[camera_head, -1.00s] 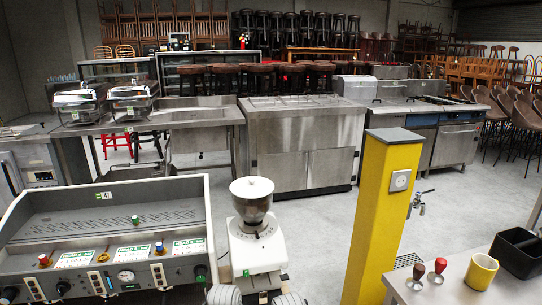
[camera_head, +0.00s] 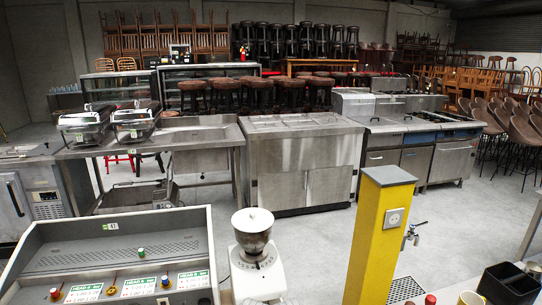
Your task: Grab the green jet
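A small piece with a green top (camera_head: 141,252) stands on the ledge of the grey machine (camera_head: 110,224) at the lower left. I cannot make out its exact shape. A red-topped piece (camera_head: 55,293) and a blue-topped piece (camera_head: 165,282) stand nearer the front of the same machine, by its label plates. Neither of my grippers is in view.
A white coffee grinder (camera_head: 257,275) stands just right of the machine. A yellow post (camera_head: 376,240) with a socket and tap rises at the right. A black bin (camera_head: 508,285) and a yellow mug (camera_head: 470,298) sit at the lower right. Grey floor (camera_head: 310,235) is clear between grinder and post.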

